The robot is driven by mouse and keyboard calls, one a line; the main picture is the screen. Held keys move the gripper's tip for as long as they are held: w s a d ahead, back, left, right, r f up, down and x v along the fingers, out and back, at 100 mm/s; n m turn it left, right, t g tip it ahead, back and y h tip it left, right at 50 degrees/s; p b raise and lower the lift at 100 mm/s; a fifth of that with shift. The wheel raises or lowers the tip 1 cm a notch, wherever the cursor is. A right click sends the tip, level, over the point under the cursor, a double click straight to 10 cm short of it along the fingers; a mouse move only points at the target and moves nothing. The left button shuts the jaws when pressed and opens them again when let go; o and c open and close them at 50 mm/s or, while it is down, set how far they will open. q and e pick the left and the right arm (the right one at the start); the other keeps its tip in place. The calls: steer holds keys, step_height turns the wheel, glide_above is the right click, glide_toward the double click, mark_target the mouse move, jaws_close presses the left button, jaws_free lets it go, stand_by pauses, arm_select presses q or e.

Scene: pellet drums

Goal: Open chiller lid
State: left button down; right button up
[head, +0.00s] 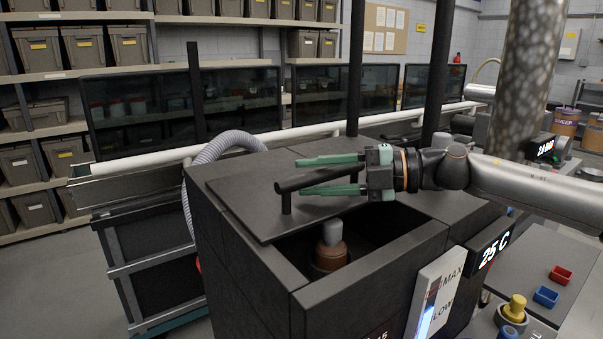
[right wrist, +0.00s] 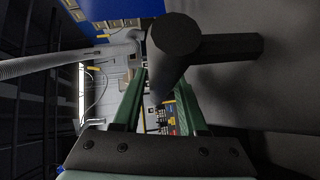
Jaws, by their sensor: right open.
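The chiller (head: 250,285) is a large black box in the middle of the head view. Its flat black lid (head: 235,197) leaves the front part of the top uncovered. A black bar handle (head: 286,187) stands on a post on the lid and also shows large in the right wrist view (right wrist: 174,40). My right gripper (head: 303,177) reaches in from the right with its green fingers apart, one on each side of the bar in the head view. Whether they touch it cannot be told. My left gripper is not in view.
A brown container with a grey top (head: 331,250) stands inside the chiller opening. A grey hose (head: 190,185) curves down at the left. A level gauge (head: 433,295) and a 25 C display (head: 494,249) are at the front right. A side surface holds red (head: 560,275) and blue (head: 545,296) trays.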

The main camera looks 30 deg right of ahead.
steer(key=shift+x, duration=1.15)
jaws_close()
stand_by(0.9)
